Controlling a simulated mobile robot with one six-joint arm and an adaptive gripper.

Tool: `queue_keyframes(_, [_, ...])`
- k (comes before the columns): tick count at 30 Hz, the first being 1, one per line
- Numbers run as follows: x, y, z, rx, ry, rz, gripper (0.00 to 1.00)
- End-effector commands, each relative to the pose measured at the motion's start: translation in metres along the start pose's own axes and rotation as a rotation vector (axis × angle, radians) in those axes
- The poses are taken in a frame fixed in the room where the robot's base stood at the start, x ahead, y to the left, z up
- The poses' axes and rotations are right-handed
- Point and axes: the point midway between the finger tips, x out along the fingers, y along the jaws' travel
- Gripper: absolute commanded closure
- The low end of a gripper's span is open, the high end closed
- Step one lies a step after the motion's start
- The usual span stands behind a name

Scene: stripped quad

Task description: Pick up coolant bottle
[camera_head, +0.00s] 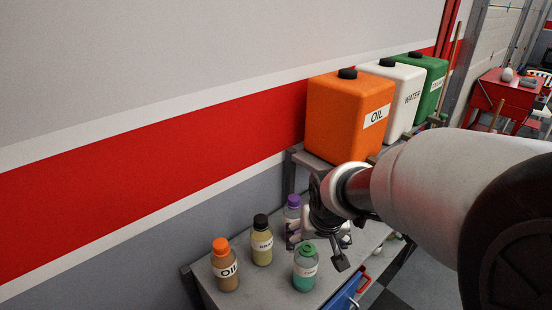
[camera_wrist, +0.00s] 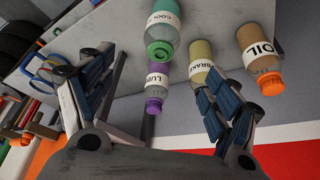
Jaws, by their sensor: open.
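The coolant bottle (camera_head: 305,274), teal with a green cap and a white label, stands upright on the grey workbench (camera_head: 258,290) near its front edge. It also shows in the wrist view (camera_wrist: 163,28), upside down at the top centre, with "COOL" on its label. My gripper (camera_head: 316,249) is open and empty, above and just behind the bottle in the head view. In the wrist view the spread fingers (camera_wrist: 155,78) frame the space below the bottle's green cap. No finger is seen touching it.
A purple-capped lube bottle (camera_head: 291,208), a black-capped brake bottle (camera_head: 262,246) and an orange-capped oil bottle (camera_head: 225,272) stand close by. Large orange (camera_head: 340,115), white (camera_head: 400,85) and green (camera_head: 432,80) canisters sit on a raised shelf behind my arm. A striped wall borders the bench.

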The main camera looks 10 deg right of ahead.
Motion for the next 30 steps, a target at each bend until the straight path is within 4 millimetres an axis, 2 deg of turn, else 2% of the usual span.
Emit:
queue_keyframes(15, [0.103,0.0,0.002,0.0,-0.005,0.0,0.18])
queue_keyframes(18, [0.115,-0.001,0.001,0.0,-0.003,0.0,0.18])
queue_keyframes(26, [0.129,-0.001,0.001,0.0,-0.002,0.0,0.18])
queue_keyframes(30, [0.148,-0.003,0.001,-0.002,-0.003,0.0,0.18])
